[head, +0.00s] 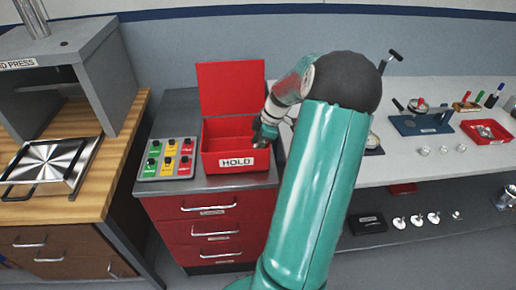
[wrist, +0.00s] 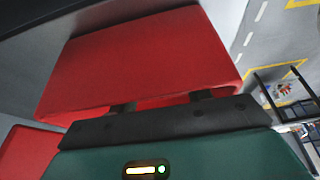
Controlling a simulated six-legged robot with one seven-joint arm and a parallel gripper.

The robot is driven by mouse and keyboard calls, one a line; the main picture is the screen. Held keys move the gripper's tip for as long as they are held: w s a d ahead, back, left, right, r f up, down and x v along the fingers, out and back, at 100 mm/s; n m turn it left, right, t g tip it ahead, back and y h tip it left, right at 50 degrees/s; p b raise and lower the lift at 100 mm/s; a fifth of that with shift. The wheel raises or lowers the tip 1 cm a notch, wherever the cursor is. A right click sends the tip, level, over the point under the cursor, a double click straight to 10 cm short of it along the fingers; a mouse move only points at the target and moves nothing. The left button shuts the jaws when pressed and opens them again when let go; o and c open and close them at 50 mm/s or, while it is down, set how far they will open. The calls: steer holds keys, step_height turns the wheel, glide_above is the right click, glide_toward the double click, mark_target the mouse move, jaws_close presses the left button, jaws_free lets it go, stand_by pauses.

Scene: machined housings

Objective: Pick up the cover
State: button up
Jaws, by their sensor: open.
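My gripper (head: 262,136) is at the right side of the red box (head: 221,160) marked HOLD, by its front right corner. In the wrist view the two short dark fingers of my gripper (wrist: 161,101) stand apart in front of a large red panel (wrist: 145,60), with nothing seen between them. The red box's lid (head: 231,88) stands upright at the back. I cannot make out a separate cover in either view. The right part of the box's inside is hidden by my gripper and arm.
A panel of green, yellow and red buttons (head: 168,160) sits left of the box on the same cabinet (head: 210,182). A wooden bench (head: 98,190) with a press is at left. A pale bench (head: 385,165) at right holds a blue fixture (head: 422,124) and small parts.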

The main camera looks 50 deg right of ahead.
jaws_close()
steer(key=shift+r, duration=0.1)
step_height(320, 180, up, 10)
stand_by(0.5)
